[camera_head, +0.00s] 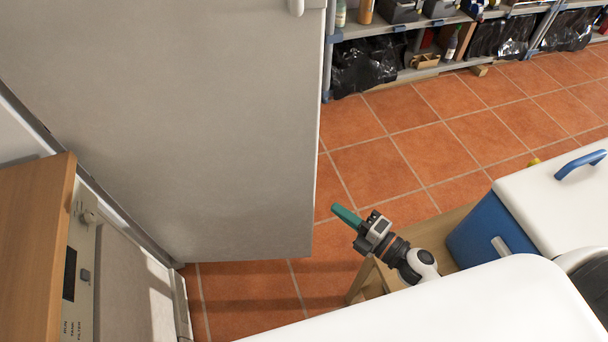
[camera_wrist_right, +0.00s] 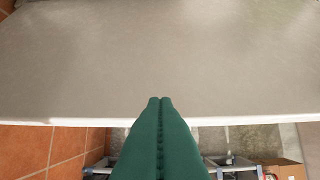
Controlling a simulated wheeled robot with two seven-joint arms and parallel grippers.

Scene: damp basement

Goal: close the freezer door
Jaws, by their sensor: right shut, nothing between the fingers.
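The freezer door (camera_head: 180,110) is a large pale grey panel that fills the upper left of the head view. It stands swung out over the tiled floor, with a white fitting like a handle (camera_head: 296,6) near its top right. My right gripper (camera_head: 338,210), with green fingers, is shut and empty just right of the door's free edge. In the wrist view the door's grey face (camera_wrist_right: 160,60) and white edge lie beyond the closed green fingers (camera_wrist_right: 160,102). I cannot tell whether the fingertips touch it. My left gripper is not in view.
A wooden-topped appliance (camera_head: 35,240) stands at the lower left. A blue cooler with a white lid (camera_head: 555,195) sits on a wooden stand (camera_head: 440,222) at the right. Shelves (camera_head: 420,70) line the back. The orange tiled floor (camera_head: 420,140) between is clear.

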